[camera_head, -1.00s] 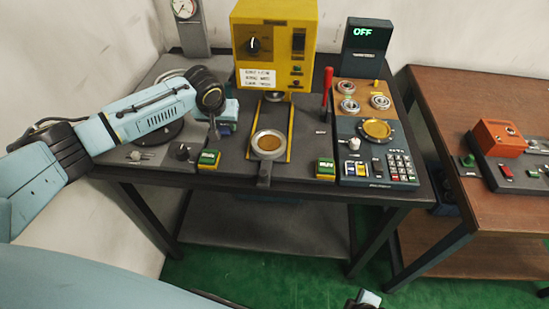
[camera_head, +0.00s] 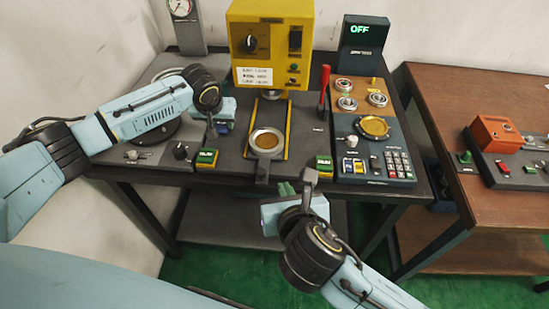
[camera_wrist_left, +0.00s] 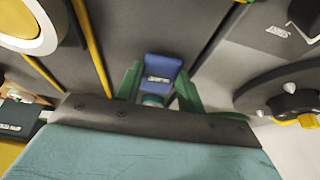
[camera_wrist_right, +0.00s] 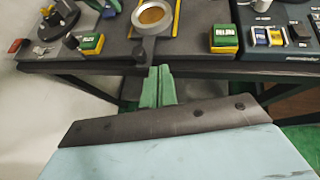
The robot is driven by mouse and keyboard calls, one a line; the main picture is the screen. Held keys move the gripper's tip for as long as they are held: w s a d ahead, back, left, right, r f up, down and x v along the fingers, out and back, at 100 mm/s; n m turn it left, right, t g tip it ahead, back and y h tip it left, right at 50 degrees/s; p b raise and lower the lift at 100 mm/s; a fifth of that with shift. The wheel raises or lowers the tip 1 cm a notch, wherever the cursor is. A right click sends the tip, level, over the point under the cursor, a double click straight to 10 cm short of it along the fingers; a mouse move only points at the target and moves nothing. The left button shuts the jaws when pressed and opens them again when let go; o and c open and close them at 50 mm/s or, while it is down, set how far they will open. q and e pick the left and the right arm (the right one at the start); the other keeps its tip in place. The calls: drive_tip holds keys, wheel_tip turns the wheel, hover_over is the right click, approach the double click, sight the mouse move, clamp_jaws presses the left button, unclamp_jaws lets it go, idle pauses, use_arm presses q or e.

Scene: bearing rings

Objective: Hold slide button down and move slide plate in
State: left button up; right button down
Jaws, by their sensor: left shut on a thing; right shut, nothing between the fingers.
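The slide plate (camera_head: 266,143), a round grey holder with a brown disc, sits on a track between yellow strips; its dark handle (camera_head: 262,171) points to the front edge. In the left wrist view its rim shows at the upper left (camera_wrist_left: 62,25). The blue slide button (camera_wrist_left: 162,68) stands between the green fingers of my left gripper (camera_wrist_left: 158,90), which is shut on it left of the track (camera_head: 222,126). My right gripper (camera_head: 285,190) is shut and empty at the table's front edge; in the right wrist view its fingertips (camera_wrist_right: 159,70) are close below the handle (camera_wrist_right: 147,50), apparently apart.
A yellow machine (camera_head: 271,45) stands behind the track. Green-topped buttons flank the track at left (camera_head: 206,159) and right (camera_head: 323,164). A red lever (camera_head: 323,85) and a keypad panel (camera_head: 375,165) are to the right. Free space lies before the table.

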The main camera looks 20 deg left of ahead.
approach(272, 154)
drive_tip(key=f, duration=0.1)
drive_tip(key=w+f, duration=0.1)
drive_tip(key=f, duration=0.1)
drive_tip(key=shift+w+a+f, duration=0.2)
drive_tip(key=shift+w+a, duration=0.1)
drive_tip(key=shift+w+a+r, duration=0.1)
drive_tip(key=shift+w+a, duration=0.2)
drive_tip(key=shift+w, duration=0.2)
drive_tip(key=shift+w+a, duration=0.25)
drive_tip(key=shift+w, duration=0.3)
drive_tip(key=shift+w+a, duration=0.35)
drive_tip(key=shift+w, duration=0.25)
drive_tip(key=shift+w, duration=0.15)
drive_tip(key=w+a, duration=0.1)
drive_tip(key=w, duration=0.6)
drive_tip(key=w+a, duration=0.1)
drive_tip(key=w, duration=0.2)
drive_tip(key=shift+w+a, duration=0.35)
drive_tip(key=shift+w, duration=0.05)
drive_tip(key=shift+s+d, duration=0.1)
